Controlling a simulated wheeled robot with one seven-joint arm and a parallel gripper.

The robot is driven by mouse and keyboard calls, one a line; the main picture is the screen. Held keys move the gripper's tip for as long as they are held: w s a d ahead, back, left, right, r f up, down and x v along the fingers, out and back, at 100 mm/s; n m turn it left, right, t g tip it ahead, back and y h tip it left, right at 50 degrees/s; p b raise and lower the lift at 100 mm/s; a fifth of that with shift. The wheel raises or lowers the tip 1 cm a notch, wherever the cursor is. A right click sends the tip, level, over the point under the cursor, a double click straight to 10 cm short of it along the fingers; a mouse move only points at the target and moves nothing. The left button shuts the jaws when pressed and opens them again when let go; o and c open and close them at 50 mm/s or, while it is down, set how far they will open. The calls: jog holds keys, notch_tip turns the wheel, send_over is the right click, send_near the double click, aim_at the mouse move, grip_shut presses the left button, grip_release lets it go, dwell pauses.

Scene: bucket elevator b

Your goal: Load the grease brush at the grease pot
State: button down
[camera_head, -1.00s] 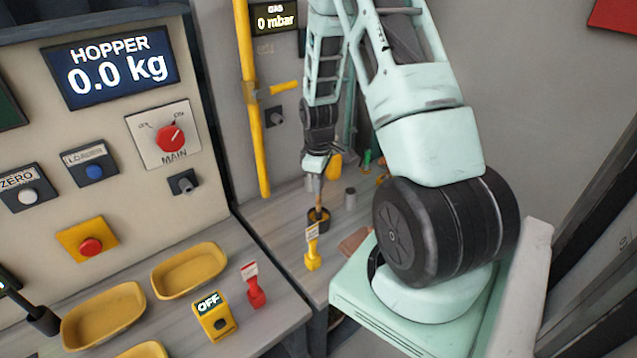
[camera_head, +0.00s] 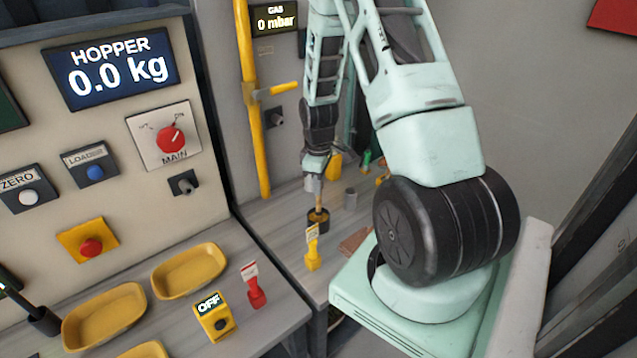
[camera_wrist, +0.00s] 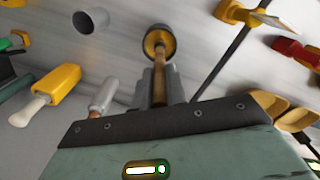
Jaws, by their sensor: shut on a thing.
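The grease brush (camera_head: 319,200) has a wooden handle and points down at the grease pot. My gripper (camera_head: 314,184) is shut on the upper part of the handle. In the wrist view my gripper (camera_wrist: 160,88) has the brush handle (camera_wrist: 159,82) between its grey fingers. The grease pot (camera_head: 318,220) is a small dark round pot on the bench. It also shows in the wrist view (camera_wrist: 167,54), with yellowish content inside. The brush's lower end meets the pot's opening; the bristles are hidden, and I cannot tell how deep they are.
A yellow tagged piece (camera_head: 312,256) stands just in front of the pot. A grey cylinder (camera_head: 350,198) stands to its right. A yellow-headed tool (camera_wrist: 50,92) lies left in the wrist view. A yellow vertical pipe (camera_head: 253,120) rises behind the bench.

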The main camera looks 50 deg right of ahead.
jog(key=shift+r+p, duration=2.3)
jog(key=shift+r, duration=1.1)
jog(key=shift+f, duration=0.1)
